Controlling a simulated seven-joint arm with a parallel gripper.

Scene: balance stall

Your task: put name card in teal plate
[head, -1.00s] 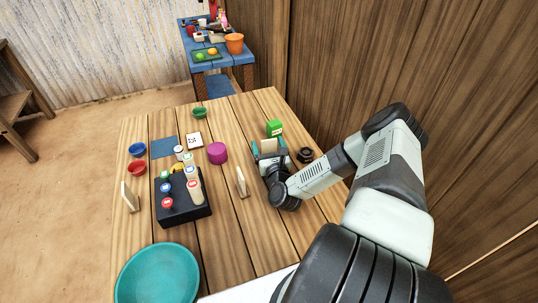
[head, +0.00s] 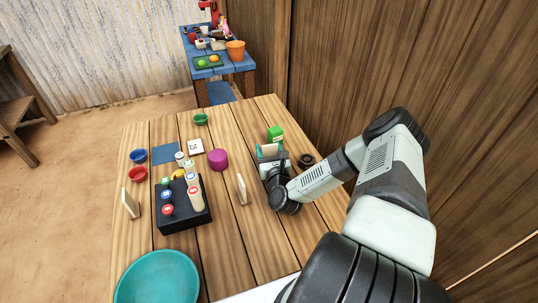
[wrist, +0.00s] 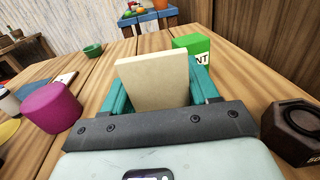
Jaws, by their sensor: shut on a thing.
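The name card (wrist: 152,80), a plain cream upright slab, stands between my teal fingers in the wrist view. My gripper (head: 270,152) is shut on it, low over the right side of the wooden table. The card's top shows between the fingers in the head view (head: 269,150); its lower part is hidden. The teal plate (head: 158,282) is at the near left of the table, cut by the lower picture edge. It looks empty and is well apart from my gripper.
A green box (head: 275,134) stands just beyond my gripper, and a dark hexagonal weight (head: 306,160) to its right. A magenta cylinder (head: 218,160), an upright cream slab (head: 241,189) and a black stand with capped pieces (head: 184,222) lie to the left.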

